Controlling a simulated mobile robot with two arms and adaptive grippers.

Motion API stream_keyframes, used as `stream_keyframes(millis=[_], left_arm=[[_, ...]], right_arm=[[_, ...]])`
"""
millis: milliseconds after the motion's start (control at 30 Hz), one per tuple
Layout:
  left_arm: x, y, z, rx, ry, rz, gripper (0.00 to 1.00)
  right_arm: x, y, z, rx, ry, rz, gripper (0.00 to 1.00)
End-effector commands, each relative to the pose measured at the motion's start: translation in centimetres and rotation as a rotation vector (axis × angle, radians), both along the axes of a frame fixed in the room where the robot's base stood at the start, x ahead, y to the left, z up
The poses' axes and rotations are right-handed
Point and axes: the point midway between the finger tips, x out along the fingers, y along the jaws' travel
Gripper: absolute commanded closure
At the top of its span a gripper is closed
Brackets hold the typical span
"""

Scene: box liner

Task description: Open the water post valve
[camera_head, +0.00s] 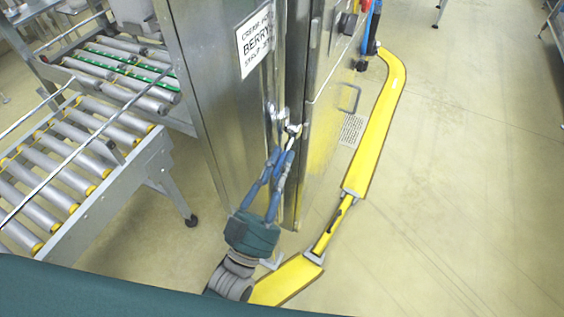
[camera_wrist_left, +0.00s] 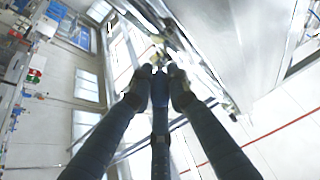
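A small metal fitting (camera_head: 293,129) with a pale, yellowish end sticks out at the edge of the steel cabinet (camera_head: 225,110). I cannot tell for sure that it is the water post valve. My left gripper (camera_head: 283,152) reaches up to just below this fitting, its blue fingers drawn in towards each other at the tips. In the left wrist view, the fingertips (camera_wrist_left: 159,76) come close together, with a blurred yellowish piece (camera_wrist_left: 157,40) just beyond them. Whether they touch or hold the fitting cannot be made out. My right gripper is not in view.
A roller conveyor (camera_head: 75,150) stands on the left, close to the cabinet. A yellow floor guard (camera_head: 375,125) runs along the right of the cabinet. A cabinet handle (camera_head: 349,98) sticks out above it. The floor (camera_head: 470,180) on the right is clear.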

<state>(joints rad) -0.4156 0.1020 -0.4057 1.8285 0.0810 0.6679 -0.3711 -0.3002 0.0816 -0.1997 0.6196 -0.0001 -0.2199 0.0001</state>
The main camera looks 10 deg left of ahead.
Motion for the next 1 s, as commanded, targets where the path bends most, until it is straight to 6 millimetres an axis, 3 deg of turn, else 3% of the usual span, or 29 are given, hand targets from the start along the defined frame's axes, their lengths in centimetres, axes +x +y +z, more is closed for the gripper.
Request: stream_keyframes(millis=[33, 100, 467, 1000], left_arm=[[0.0, 0.0, 0.2, -0.001, -0.004, 0.0, 0.74], [0.0, 0.0, 0.1, -0.001, -0.003, 0.0, 0.64], [-0.4, 0.1, -0.3, 0.0, 0.001, 0.0, 0.64], [-8.7, 2.8, -5.0, 0.001, 0.002, -0.001, 0.64]], right_arm=[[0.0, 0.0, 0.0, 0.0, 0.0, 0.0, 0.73], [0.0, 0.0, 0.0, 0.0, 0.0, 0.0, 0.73], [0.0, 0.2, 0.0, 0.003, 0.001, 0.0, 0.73], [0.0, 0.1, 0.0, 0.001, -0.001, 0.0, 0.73]])
